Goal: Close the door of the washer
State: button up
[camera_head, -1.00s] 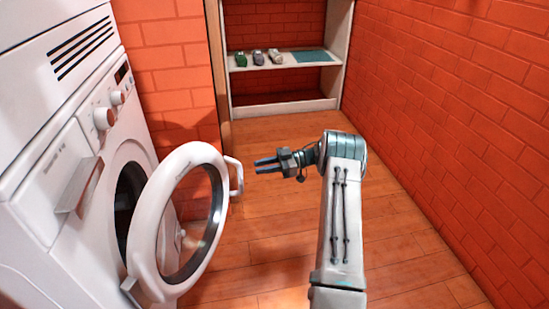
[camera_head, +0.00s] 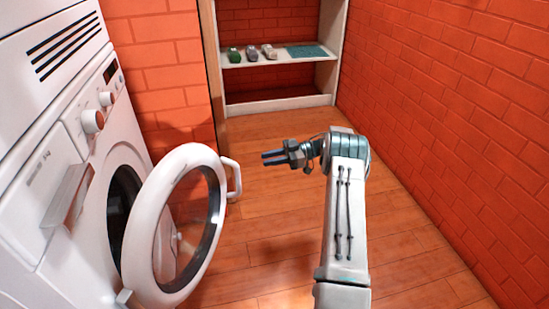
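The white washer (camera_head: 38,210) stands at the left. Its round door (camera_head: 150,225) is swung wide open toward the right, with a dark glass middle and a white handle (camera_head: 236,177) on its far right edge. The dark drum opening (camera_head: 120,205) shows behind the door. My gripper (camera_head: 268,157) is to the right of the handle, apart from it, and points left toward it. Its two fingers look slightly parted with nothing between them. My arm reaches in from the bottom, right of the door.
A white shelf (camera_head: 285,102) at the back holds several small items and a teal mat (camera_head: 306,51). An orange brick wall (camera_head: 450,120) runs along the right. The wooden floor (camera_head: 270,220) is clear between the door and that wall.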

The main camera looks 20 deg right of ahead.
jog(key=shift+a, duration=0.2)
jog(key=s+d+r+p, duration=0.1)
jog(key=d+p, duration=0.2)
jog(key=d, duration=1)
jog(key=shift+s+d, duration=0.3)
jog(key=shift+s, duration=0.05)
